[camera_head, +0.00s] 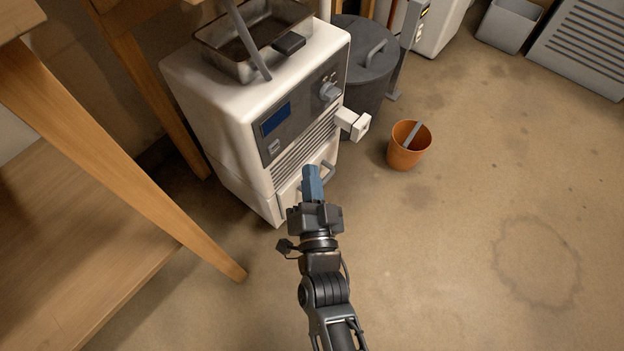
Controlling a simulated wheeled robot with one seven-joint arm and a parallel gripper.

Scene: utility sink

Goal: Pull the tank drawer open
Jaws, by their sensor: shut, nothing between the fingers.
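A white appliance (205,95) stands on the floor left of centre, with a dark control panel and a vent grille on its front. The tank drawer (290,200) is the low white front panel below the grille, and it looks flush with the body. A grey handle (328,172) shows at the drawer's right part. My gripper (312,172) is shut and empty, with its blue fingers just in front of the drawer, close to the left of the handle. The fingers cover part of the drawer and handle. I cannot tell whether they touch it.
A wooden table leg (110,150) stands at the left. A white block-like part (352,123) sticks out from the appliance's right side. An orange bucket (407,150) and a dark lidded bin (365,60) stand to the right. The floor at the right is clear.

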